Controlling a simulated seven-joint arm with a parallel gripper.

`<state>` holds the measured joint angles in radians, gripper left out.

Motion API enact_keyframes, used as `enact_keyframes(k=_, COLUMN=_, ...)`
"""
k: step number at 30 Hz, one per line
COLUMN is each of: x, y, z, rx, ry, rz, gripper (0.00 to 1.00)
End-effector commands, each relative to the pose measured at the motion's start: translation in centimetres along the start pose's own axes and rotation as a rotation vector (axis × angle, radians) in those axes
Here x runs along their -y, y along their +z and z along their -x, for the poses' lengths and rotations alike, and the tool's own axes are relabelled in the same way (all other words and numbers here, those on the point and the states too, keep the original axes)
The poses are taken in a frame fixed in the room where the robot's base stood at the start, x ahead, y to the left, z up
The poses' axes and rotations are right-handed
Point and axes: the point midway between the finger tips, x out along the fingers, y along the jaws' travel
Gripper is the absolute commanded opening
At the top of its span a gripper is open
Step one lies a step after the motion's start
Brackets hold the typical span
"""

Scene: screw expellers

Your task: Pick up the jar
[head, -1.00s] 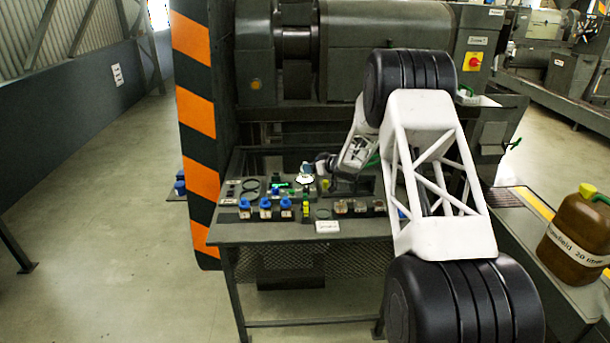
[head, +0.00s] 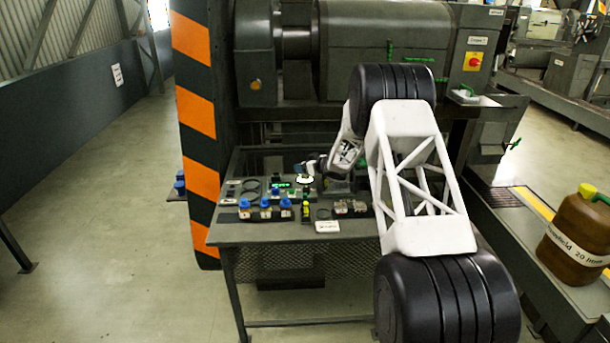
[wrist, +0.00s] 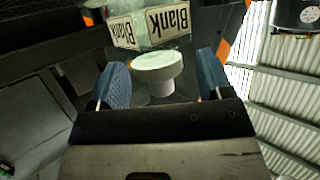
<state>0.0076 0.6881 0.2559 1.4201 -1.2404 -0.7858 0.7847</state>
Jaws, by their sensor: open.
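A clear, box-shaped glass jar (wrist: 150,27) with "Blank" labels shows upside down at the top of the wrist view. A pale, round, knob-like piece (wrist: 158,70) with a wide flat face shows between it and my gripper; it looks like the jar's stopper, but I cannot tell for sure. My gripper (wrist: 160,80) is open, with its blue fingers on either side of this piece and gaps at both sides. In the head view my gripper (head: 306,169) is small, over the back of the bench; the jar cannot be made out clearly there.
The bench (head: 285,237) holds a row of blue-capped containers (head: 265,209), a yellow-green item (head: 305,209), a white card (head: 327,226) and small dark-based pieces (head: 345,207). A large machine (head: 385,50) stands behind. A brown jug (head: 577,240) stands at right.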

Motion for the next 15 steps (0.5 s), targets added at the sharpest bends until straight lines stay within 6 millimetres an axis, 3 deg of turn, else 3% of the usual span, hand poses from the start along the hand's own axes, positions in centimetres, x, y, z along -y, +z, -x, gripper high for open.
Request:
enact_keyframes(k=13, x=0.02, y=-0.01, z=0.03, rx=0.000, ry=0.000, rz=0.000, gripper=0.72)
enact_keyframes(k=15, x=0.02, y=-0.01, z=0.03, rx=0.000, ry=0.000, rz=0.000, gripper=0.63)
